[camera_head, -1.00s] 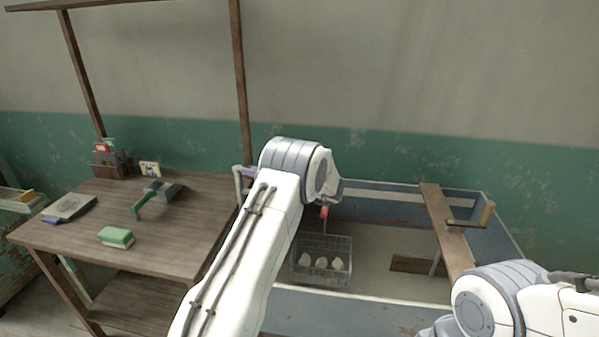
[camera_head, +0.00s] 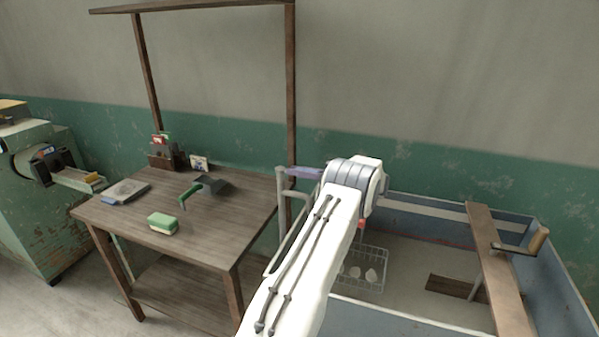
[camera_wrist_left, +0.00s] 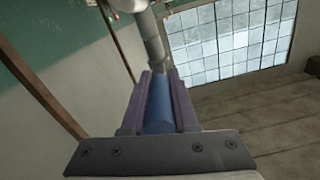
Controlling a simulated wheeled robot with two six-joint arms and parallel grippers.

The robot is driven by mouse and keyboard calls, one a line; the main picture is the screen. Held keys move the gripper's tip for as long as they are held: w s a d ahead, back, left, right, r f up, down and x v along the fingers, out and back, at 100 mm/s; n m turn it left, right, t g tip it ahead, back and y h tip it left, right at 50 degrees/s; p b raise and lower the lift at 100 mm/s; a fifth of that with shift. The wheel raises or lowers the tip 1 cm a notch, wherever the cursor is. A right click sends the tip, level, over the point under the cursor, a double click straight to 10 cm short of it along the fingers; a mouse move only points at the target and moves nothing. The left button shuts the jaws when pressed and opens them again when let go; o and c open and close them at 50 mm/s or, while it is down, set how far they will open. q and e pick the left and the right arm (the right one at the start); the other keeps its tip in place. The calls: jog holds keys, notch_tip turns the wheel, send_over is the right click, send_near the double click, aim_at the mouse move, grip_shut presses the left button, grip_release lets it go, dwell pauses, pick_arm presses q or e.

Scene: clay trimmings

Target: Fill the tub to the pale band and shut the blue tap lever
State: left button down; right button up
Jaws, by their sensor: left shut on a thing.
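The blue-grey tub (camera_head: 410,318) stands at the right, with a pale band (camera_head: 425,209) along its inner back wall. Its inside shows a flat beige surface; I cannot tell how high any water stands against the band. A grey tap pipe (camera_head: 282,200) rises between table and tub. My left gripper (camera_head: 300,172) is at the top of this pipe, partly hidden by my wrist. In the left wrist view its fingers are shut on the blue tap lever (camera_wrist_left: 159,105), which joins a grey pipe (camera_wrist_left: 150,35). My right gripper is out of view.
A wire basket (camera_head: 374,287) with pale lumps sits in the tub. The wooden table (camera_head: 235,225) at left holds a green-and-cream block (camera_head: 163,223) and a green-handled tool (camera_head: 192,192). A worn green machine (camera_head: 45,215) stands far left.

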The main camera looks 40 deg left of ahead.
pick_arm(q)
jog(key=c, duration=0.7)
grip_release()
jog(key=shift+s+a+r, duration=0.1)
jog(key=shift+a+r, duration=0.05)
jog(key=shift+d, duration=0.35)
jog(key=b+v, duration=0.2)
jog(key=v, duration=0.8)
